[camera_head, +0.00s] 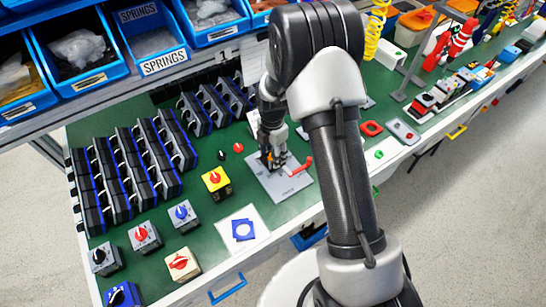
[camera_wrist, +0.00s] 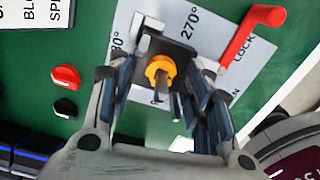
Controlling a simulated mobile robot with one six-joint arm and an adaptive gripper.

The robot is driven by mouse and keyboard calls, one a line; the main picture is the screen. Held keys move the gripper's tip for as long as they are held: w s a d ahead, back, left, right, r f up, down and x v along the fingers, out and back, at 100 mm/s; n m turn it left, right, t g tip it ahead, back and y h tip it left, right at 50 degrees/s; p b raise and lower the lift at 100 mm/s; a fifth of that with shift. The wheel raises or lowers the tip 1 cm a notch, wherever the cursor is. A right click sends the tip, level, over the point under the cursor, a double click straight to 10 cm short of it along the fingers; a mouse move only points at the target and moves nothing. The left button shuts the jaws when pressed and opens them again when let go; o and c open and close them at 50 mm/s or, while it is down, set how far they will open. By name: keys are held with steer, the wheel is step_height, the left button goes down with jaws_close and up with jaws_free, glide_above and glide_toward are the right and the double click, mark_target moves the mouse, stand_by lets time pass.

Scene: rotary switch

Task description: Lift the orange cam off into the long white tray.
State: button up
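The orange cam (camera_wrist: 161,69) sits on a dark block over the light grey plate (camera_wrist: 127,27), with a grey shaft-like part at its middle. In the head view only a small bit of orange shows beside my gripper (camera_head: 272,158). In the wrist view my gripper (camera_wrist: 163,90) is open, one finger on each side of the cam. Gaps show between fingers and cam; I cannot tell whether either touches. A red lever (camera_wrist: 252,34) stands at the plate's right, near the printed word LOCK. I cannot clearly pick out the long white tray in either view.
Red (camera_wrist: 66,76) and black (camera_wrist: 65,108) knobs lie left of the plate. A yellow switch box (camera_head: 216,181) and other switch boxes stand in front left. Racks of dark modules (camera_head: 120,170) fill the left. A grey tray (camera_head: 403,131) lies right of my arm.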

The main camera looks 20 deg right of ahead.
steer(key=c, duration=0.6)
step_height(320, 180, up, 20)
steer(key=p, duration=0.5)
steer(key=shift+p, duration=0.3)
steer(key=shift+r, duration=0.1)
steer(key=shift+r+p, duration=3.35)
steer(key=shift+r, duration=0.8)
